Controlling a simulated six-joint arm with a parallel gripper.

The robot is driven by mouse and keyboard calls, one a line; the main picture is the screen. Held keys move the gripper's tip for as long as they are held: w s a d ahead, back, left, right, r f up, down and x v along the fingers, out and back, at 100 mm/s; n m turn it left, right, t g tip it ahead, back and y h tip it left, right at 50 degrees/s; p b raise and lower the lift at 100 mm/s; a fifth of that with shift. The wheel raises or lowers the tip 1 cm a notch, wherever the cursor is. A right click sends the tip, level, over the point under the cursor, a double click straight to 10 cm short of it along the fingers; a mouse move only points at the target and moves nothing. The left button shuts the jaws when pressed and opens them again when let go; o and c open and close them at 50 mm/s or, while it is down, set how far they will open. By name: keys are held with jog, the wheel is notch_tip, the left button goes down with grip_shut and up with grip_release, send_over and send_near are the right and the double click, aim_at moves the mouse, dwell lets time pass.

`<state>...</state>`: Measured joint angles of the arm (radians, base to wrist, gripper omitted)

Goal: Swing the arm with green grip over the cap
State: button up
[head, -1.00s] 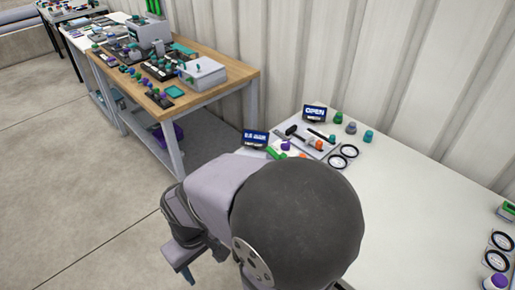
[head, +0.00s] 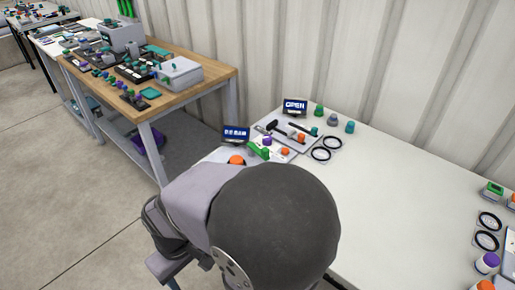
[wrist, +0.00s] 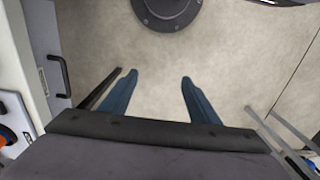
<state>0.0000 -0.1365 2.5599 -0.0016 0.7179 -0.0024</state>
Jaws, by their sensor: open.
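A green piece (head: 260,152), which may be the green grip, lies by small devices at the far left end of the white table in the head view. A purple cap-like knob (head: 267,141) and an orange one (head: 236,160) are close to it; I cannot tell which is the cap. My arm hides part of that area. My gripper (wrist: 158,82) is open and empty in the wrist view, its blue fingers apart over bare floor. It is off the table's near side, away from the green piece. Neither grip nor cap is identifiable in the wrist view.
The white table (head: 400,190) is clear in its middle. Two display signs (head: 295,107) and black rings (head: 321,154) stand near the devices. More devices line the right edge. A wooden bench (head: 205,88) is behind left. A grey cabinet with black handle (wrist: 61,75) is left of the fingers.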

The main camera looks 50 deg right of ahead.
jog(key=shift+c, duration=0.4)
jog(key=c, duration=0.4)
notch_tip(320, 180, up, 21)
jog(key=d+n+p, duration=0.1)
jog(key=d+p, duration=0.1)
jog(key=p, duration=1.9)
jog(key=shift+c, duration=0.2)
jog(key=n+g+h+b, duration=0.3)
jog(key=n+h+b, duration=1.1)
jog(key=b, duration=0.6)
send_near(263, 150)
jog(key=d, duration=0.1)
jog(key=s+d+f+y, duration=0.1)
jog(key=shift+s+d+f+n, duration=0.1)
jog(key=shift+s+d+n, duration=0.05)
jog(key=shift+d+n, duration=0.2)
jog(key=shift+t, duration=0.3)
jog(key=shift+w+d+r+p+x, duration=0.1)
jog(key=shift+p+x, duration=0.05)
jog(key=shift+x, duration=1.15)
jog(key=shift+w+d+r+p+x, duration=0.1)
jog(key=shift+r+x, duration=0.05)
jog(key=shift+x, duration=1.15)
jog(key=shift+w+r+p+x, duration=0.1)
jog(key=shift+p+x, duration=0.05)
jog(key=shift+x, duration=1.1)
